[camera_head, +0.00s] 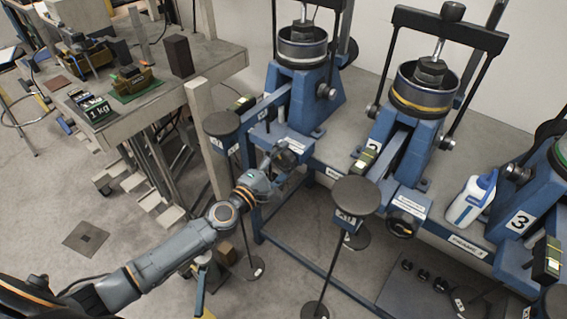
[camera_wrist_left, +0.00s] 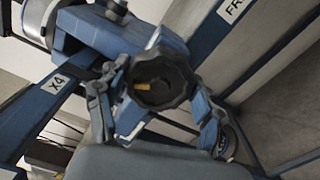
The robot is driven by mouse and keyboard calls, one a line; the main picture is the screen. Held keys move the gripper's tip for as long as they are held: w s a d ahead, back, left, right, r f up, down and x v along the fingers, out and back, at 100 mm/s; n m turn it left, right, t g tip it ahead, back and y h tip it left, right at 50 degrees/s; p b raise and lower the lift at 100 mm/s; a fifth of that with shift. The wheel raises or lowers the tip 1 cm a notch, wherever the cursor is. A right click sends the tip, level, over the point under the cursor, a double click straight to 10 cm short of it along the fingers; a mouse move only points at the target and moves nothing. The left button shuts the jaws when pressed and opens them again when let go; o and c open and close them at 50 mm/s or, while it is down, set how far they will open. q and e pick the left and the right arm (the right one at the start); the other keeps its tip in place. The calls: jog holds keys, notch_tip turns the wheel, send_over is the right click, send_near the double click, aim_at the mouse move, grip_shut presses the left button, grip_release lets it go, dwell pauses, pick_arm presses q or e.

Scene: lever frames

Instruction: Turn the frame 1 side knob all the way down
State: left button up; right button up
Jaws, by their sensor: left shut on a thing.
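The frame 1 side knob (camera_wrist_left: 165,84) is a dark, lobed hand knob on the blue frame. In the left wrist view it faces me, with a short orange mark pointing left of its centre. My left gripper (camera_wrist_left: 158,98) has one finger on each side of the knob and is shut on its rim. In the head view my left gripper (camera_head: 281,165) is at the front of the leftmost blue frame (camera_head: 300,95), and the knob is mostly hidden by it. My right gripper is in neither view.
Frame 2 (camera_head: 412,130) stands to the right, with its own dark knob (camera_head: 401,223) at the front. Round dark weight plates on stands (camera_head: 354,195) (camera_head: 222,124) are close to my left arm. A white bottle (camera_head: 470,200) stands before frame 3. A workbench (camera_head: 165,95) is at the left.

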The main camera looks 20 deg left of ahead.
pick_arm(q)
jog(key=shift+w+r+n, duration=0.15)
jog(key=shift+r+n, duration=0.1)
jog(key=shift+n, duration=0.75)
jog(key=o, duration=1.5)
jog(key=shift+w, duration=0.1)
jog(key=shift+o, duration=0.4)
jog(key=shift+w+f, duration=0.15)
jog(key=shift+f, duration=0.1)
jog(key=shift+b+v, duration=0.3)
jog(key=shift+v, duration=2.85)
jog(key=shift+d, duration=0.1)
